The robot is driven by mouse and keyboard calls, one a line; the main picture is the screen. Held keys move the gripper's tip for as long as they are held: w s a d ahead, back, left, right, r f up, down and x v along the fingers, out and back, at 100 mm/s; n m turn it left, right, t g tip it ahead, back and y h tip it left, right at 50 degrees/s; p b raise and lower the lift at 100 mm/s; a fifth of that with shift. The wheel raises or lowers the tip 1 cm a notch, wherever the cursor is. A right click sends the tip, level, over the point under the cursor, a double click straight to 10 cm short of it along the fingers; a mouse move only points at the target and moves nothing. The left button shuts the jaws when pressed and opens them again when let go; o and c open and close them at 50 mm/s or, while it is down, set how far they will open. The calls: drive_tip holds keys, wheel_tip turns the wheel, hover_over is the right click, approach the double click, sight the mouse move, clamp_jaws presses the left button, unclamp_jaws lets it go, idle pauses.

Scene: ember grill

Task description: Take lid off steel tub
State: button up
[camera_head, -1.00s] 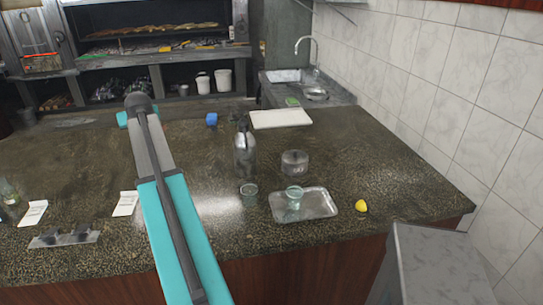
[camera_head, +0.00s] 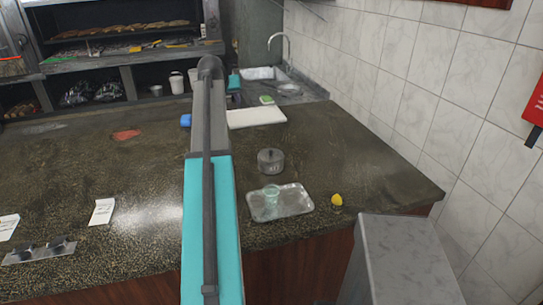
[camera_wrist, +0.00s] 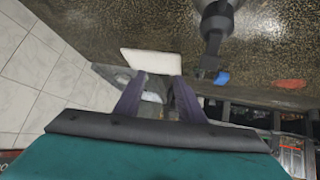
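The steel tub (camera_head: 271,165), a small round grey pot with its knobbed lid (camera_head: 270,154) on, stands upright on the dark counter, behind a metal tray. My gripper is mostly hidden behind my raised arm in the head view. In the wrist view my gripper (camera_wrist: 160,79) shows two purple-grey fingers apart with nothing held between them. The tub is not seen in the wrist view. My gripper is away from the tub, toward the back of the counter.
The metal tray (camera_head: 299,208) holds a glass (camera_head: 271,195). A lemon (camera_head: 336,200) lies to its right. A white board (camera_head: 258,117) and blue block (camera_head: 186,121) lie behind. Counter right of the tub is clear.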

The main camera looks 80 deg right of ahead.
drive_tip(key=s+a+f+m+g+y, duration=0.1)
drive_tip(key=s+a+f+m+y, duration=0.1)
drive_tip(key=s, duration=0.4)
drive_tip(key=s+a+f+m+y, duration=0.3)
drive_tip(key=s+f+m, duration=0.1)
drive_tip(key=s+f, duration=0.2)
drive_tip(key=shift+s+m+g, duration=0.4)
drive_tip(key=shift+s, duration=0.25)
drive_tip(key=shift+d+f, duration=0.1)
drive_tip(key=p, duration=0.3)
hover_over(271, 153)
drive_tip(key=w+a, duration=0.1)
drive_tip(key=a, duration=0.1)
drive_tip(key=shift+w+f, duration=0.1)
drive_tip(key=shift+f, duration=3.75)
drive_tip(key=shift+f, duration=0.1)
